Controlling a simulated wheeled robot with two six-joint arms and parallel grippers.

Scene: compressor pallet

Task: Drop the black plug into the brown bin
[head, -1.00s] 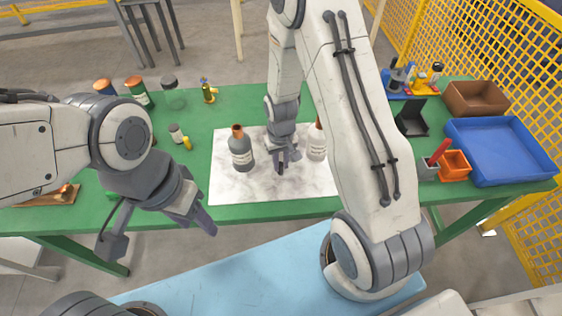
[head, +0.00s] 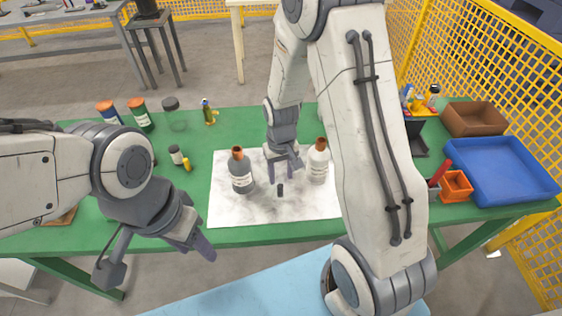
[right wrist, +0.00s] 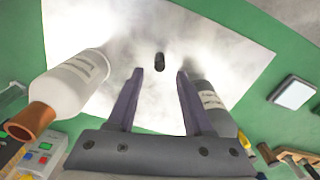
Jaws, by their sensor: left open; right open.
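The small black plug (head: 280,190) stands on the white marbled sheet (head: 235,211) between two bottles. My right gripper (head: 287,176) is open and empty, just behind the plug in the head view. In the right wrist view the plug (right wrist: 159,62) shows beyond and between the spread fingertips (right wrist: 160,73), with no finger touching it. The brown bin (head: 478,119) is at the far right of the green table, and it looks empty. My left gripper (head: 203,245) is open and empty by the table's front edge.
A grey bottle (head: 241,172) and a white bottle (head: 318,162) flank the plug. A blue tray (head: 500,170) lies in front of the bin, with an orange box (head: 456,186) beside it. My right arm hides part of the table's right side.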

